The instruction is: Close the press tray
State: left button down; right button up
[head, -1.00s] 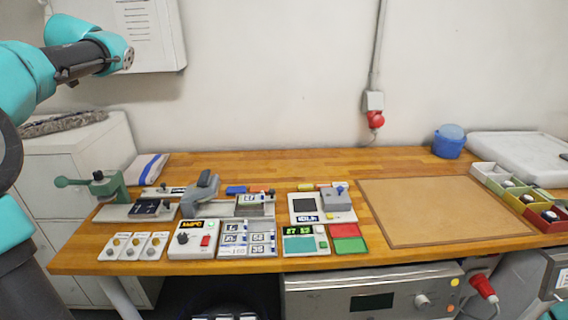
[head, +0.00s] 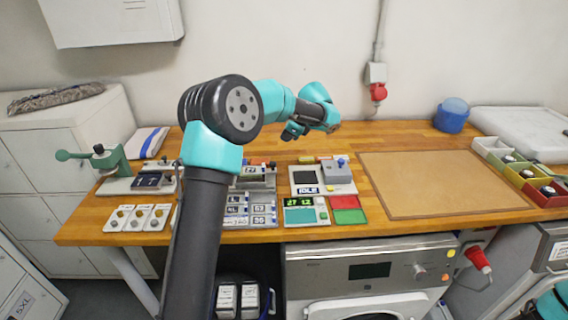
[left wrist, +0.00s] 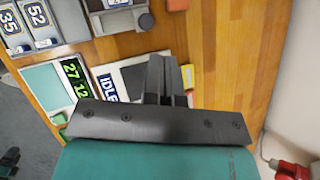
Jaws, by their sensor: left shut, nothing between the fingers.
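The press (head: 338,170) with an IDLE label stands mid-bench, a grey block with a blue knob on its right. The dark square plate (head: 304,178) at its left looks like its tray; I cannot tell how far out it is. In the left wrist view the dark plate (left wrist: 133,82) shows partly beside my fingers, and the grey block is hidden. My left gripper (head: 291,132) hangs above and behind the press, shut and empty; its fingers (left wrist: 164,60) show over the press in the left wrist view. My right gripper is out of view.
A display unit (head: 300,212) and red and green pads (head: 347,209) lie in front of the press. A brown mat (head: 430,182) is clear at right. A green-handled tool (head: 118,172) stands at left. My left arm hides part of the bench.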

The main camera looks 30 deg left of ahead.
pick_arm(q)
jog(key=d+f+m+g+y, duration=0.1)
jog(key=d+f+m, duration=0.1)
jog(key=d, duration=0.6)
jog(key=shift+w+d+f+y, duration=0.25)
jog(key=shift+f+y, duration=0.15)
jog(key=shift+f, duration=0.4)
send_near(274, 168)
notch_tip(274, 168, down, 4)
jog(key=shift+w+r, duration=0.15)
jog(key=shift+a, duration=1.8)
